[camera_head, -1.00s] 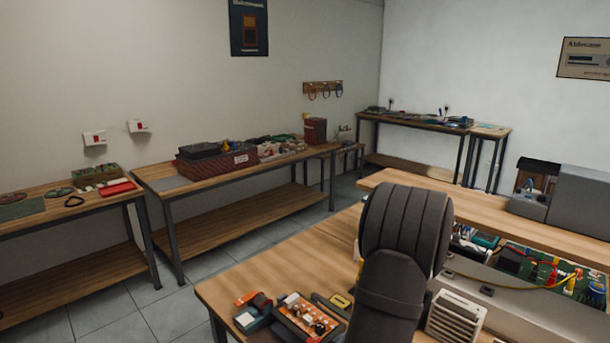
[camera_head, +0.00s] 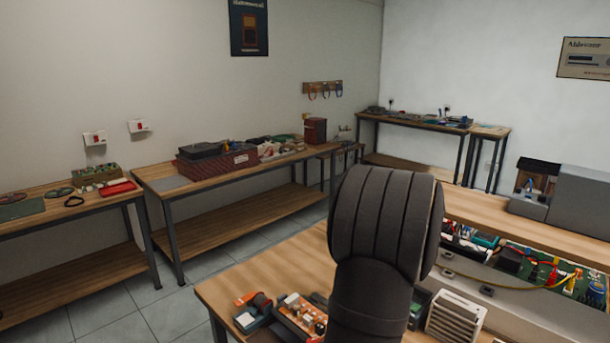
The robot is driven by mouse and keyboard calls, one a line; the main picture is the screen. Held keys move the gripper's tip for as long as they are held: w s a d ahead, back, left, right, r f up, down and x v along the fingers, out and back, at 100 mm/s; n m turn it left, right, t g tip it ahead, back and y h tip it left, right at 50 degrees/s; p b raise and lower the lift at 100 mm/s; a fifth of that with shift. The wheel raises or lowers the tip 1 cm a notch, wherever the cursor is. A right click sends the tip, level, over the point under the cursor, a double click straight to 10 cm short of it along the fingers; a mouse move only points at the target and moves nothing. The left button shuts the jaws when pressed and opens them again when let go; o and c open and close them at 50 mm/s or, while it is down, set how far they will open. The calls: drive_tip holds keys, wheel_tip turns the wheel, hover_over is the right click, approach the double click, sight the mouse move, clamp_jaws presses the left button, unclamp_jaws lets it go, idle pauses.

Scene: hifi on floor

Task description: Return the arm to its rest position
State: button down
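My arm, dark grey with a ribbed rounded joint, rises from the bottom edge of the head view, right of centre. It stands in front of the near wooden workbench (camera_head: 260,282) and hides part of its top. My gripper does not show in this view, so its fingers and anything in them are hidden.
On the near bench, small electronic parts (camera_head: 300,314) lie left of my arm. A white vented box (camera_head: 455,317) and an open unit with circuit boards and wires (camera_head: 520,262) stand to the right. Loaded benches (camera_head: 215,165) line the walls. Tiled floor (camera_head: 185,310) is clear at left.

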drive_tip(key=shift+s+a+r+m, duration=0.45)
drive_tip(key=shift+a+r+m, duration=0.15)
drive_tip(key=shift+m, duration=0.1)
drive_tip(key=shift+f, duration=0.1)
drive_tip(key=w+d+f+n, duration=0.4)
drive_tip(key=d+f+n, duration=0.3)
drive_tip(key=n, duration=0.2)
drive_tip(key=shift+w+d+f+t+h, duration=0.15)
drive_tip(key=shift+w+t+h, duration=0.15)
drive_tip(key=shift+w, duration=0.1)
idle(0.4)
